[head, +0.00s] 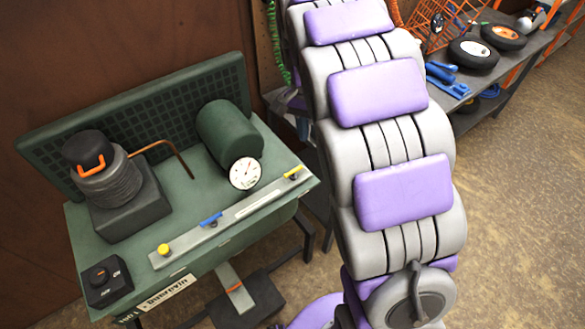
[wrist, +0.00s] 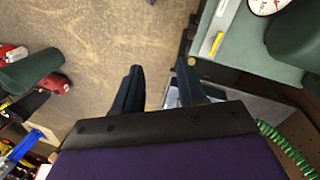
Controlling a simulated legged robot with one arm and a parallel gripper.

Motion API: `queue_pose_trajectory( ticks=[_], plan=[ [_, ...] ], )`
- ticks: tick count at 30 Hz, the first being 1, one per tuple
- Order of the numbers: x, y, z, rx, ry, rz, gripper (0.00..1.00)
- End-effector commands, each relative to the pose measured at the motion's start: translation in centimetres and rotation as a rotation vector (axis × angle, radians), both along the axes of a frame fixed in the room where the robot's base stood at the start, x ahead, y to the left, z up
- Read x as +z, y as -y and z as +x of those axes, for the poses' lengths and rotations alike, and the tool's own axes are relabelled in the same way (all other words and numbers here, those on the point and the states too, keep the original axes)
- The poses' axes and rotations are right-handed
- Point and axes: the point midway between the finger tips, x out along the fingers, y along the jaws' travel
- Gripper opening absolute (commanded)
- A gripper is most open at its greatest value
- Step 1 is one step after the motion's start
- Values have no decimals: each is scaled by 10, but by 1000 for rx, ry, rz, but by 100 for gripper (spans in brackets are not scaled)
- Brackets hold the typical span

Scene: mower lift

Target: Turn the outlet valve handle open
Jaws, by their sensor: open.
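A pale manifold bar (head: 240,209) lies along the front of the green bench. A yellow handle (head: 293,172) sits at its right end, a blue handle (head: 211,220) near its middle, and a yellow knob (head: 164,249) near its left end. No label tells which is the outlet valve handle. The yellow handle also shows in the wrist view (wrist: 216,43), at the bench edge. My gripper (wrist: 157,80) is open and empty, to the left of that handle and apart from it, over the floor. My gripper is hidden in the head view.
The green bench (head: 97,239) carries a gauge (head: 245,173), a green cylinder (head: 228,130), a motor-like unit (head: 105,175) and a black switch box (head: 106,281). A shelf with wheels (head: 473,53) stands at the right. A coiled green hose (wrist: 285,147) hangs nearby. Open floor lies beside the bench.

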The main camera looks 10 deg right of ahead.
Motion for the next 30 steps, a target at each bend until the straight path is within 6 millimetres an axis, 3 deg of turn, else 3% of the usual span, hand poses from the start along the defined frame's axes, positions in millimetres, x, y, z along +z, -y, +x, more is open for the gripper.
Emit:
queue_pose_trajectory(
  ticks=[1,9,15,21,30],
  plan=[
    [-8,-1,17,-28,3,-8,41],
    [-53,-11,90,-192,14,-42,41],
    [-91,-23,131,-297,18,-50,41],
    [-112,-31,151,-359,25,-49,41],
    [-134,-31,151,-373,25,-51,41]
  ],
)
